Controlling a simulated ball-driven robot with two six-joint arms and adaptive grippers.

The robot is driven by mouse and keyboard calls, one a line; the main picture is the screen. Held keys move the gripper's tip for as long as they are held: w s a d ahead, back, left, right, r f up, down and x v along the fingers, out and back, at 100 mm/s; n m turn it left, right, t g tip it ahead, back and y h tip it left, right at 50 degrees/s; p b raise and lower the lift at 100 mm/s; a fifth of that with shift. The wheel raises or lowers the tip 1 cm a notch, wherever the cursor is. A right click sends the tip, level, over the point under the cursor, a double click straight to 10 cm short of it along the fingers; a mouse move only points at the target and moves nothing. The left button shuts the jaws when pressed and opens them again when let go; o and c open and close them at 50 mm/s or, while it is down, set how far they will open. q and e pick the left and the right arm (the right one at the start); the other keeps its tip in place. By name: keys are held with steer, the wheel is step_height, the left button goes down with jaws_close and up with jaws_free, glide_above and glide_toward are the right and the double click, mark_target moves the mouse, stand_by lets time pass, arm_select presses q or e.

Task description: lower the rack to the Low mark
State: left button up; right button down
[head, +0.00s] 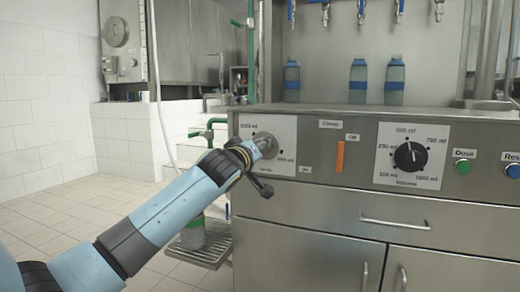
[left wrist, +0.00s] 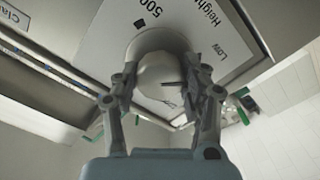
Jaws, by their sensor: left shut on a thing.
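The height knob (head: 268,145) is a round grey knob on a white label plate (head: 284,128) at the left end of the steel cabinet front. My left gripper (head: 260,150) is shut on this knob. In the left wrist view the knob (left wrist: 162,72) sits between the two fingers (left wrist: 165,98), in front of a plate reading "500", "Height" and "Low". Several nozzles (head: 361,10) hang above three bottles with blue bands (head: 292,80). My right gripper is not in view.
To the right are an orange clamp lever (head: 340,157), a black volume dial (head: 410,156), a green dose button (head: 462,167) and a blue button (head: 512,171). Drawer and door handles (head: 395,221) stick out below. A green hose and a floor grate (head: 205,250) lie left of the cabinet.

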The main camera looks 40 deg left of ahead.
arm_select(q)
steer(key=shift+f, duration=0.15)
steer(key=o, duration=1.1)
steer(key=shift+o, duration=0.4)
steer(key=v, duration=1.2)
